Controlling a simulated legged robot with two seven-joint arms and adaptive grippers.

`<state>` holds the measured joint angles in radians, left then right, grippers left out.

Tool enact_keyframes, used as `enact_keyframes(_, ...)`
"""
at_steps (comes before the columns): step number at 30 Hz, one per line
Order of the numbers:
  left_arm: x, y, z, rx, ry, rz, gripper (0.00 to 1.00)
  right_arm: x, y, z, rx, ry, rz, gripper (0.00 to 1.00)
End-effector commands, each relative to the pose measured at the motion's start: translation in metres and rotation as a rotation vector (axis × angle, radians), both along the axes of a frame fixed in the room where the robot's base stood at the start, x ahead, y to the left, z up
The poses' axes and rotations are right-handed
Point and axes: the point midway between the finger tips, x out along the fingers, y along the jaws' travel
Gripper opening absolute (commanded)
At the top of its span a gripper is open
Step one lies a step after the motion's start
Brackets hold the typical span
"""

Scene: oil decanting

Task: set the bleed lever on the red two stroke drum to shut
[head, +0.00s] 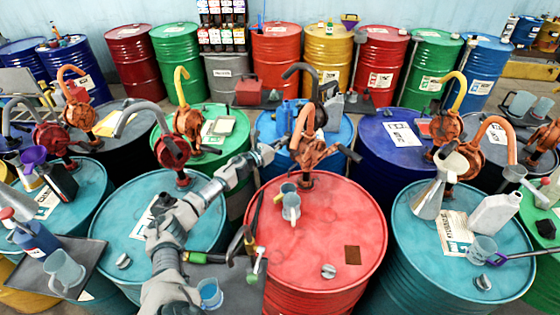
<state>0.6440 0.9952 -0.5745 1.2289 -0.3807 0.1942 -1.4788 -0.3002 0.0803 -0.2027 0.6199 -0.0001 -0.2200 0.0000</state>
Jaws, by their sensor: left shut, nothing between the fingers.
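The red drum (325,225) stands front centre, with an orange-brown hand pump (313,152) on its far part. A dark crank handle sticks out from the pump to the right. I cannot tell which small part on the pump is the bleed lever. My left arm reaches up and right from the bottom, across the teal drum left of the red one. Its gripper (266,153) is shut and empty, just left of the pump. A small gap seems to lie between fingertips and pump, but contact is hard to judge. My right gripper is not in view.
Small jugs (291,206) stand on the red drum, with a cap (328,271) and a brown label nearer. A teal drum (408,245) with a metal funnel jug (428,195) and a white bottle (494,214) is right. Other drums with pumps crowd close behind.

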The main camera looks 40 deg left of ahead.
Motion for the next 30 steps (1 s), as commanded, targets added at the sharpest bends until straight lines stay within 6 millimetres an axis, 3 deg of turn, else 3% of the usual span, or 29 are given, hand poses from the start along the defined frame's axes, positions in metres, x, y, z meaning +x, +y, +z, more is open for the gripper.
enact_keyframes(12,0.028,-0.008,0.03,0.001,-0.001,0.003,0.0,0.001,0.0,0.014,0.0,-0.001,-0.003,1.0)
enact_keyframes(30,0.042,-0.016,0.041,-0.001,-0.006,-0.003,0.0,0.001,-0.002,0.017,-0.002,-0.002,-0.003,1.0)
